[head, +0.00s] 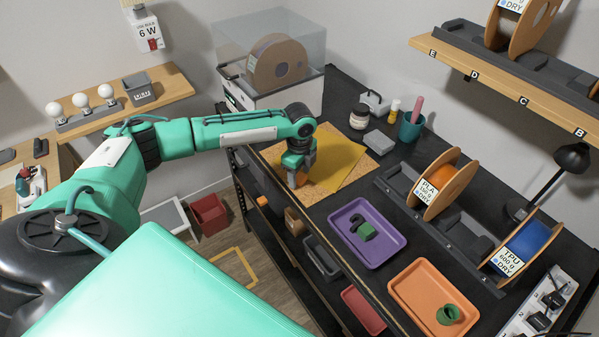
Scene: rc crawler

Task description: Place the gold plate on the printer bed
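The gold plate (338,163) is a flat yellow sheet lying on a speckled tan mat (375,170) on the black bench. My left gripper (297,184) points down at the plate's left edge, near the front edge of the bench. Its orange-brown tip end is small and seen from behind, so I cannot tell whether it is open or shut, or whether it touches the plate. The wrist hides part of the plate's left side. I cannot make out a printer bed in this view. My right gripper is not in view.
A clear-lidded box (275,75) with a spool stands behind the mat. A purple tray (390,247), an orange tray (408,291) and a spool (447,183) are to the right. A jar (360,118) and a teal cup (411,127) stand behind. A shelf (500,80) overhangs at upper right.

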